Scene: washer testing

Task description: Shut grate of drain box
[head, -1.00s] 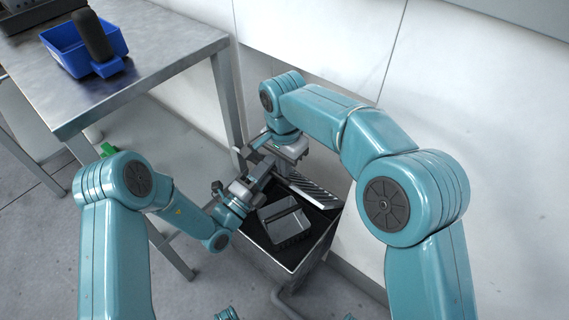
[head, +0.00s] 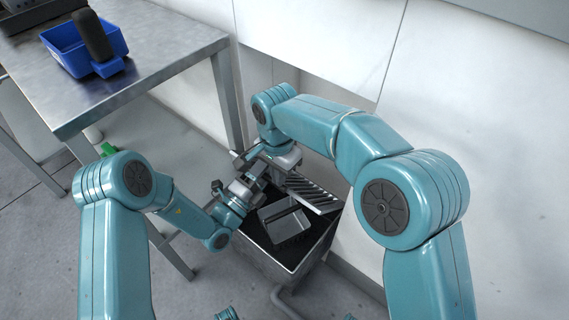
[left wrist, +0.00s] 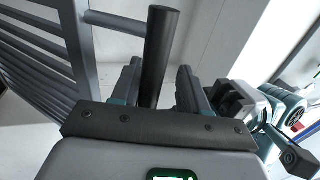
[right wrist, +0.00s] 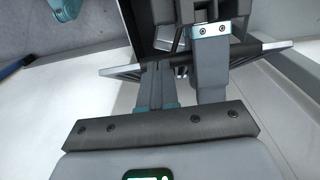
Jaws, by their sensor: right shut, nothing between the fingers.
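The drain box (head: 273,267) is a dark, open-topped metal box standing low by the wall. Its slatted grey grate (head: 314,196) is raised and tilted at the far side, and it shows close up in the left wrist view (left wrist: 38,62). My left gripper (head: 259,170) is open at the grate's left side. In the left wrist view a dark bar (left wrist: 159,45) stands between its spread fingers. My right gripper (head: 275,176) is shut and empty beside the left gripper, close to the grate. The arms hide part of the grate and its hinge.
A grey metal basket (head: 285,228) sits in the box opening. A steel table (head: 150,58) with a blue bin (head: 68,52) stands at the left. The white wall (head: 320,45) is close behind, and a pipe (head: 284,302) runs at the box's foot.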

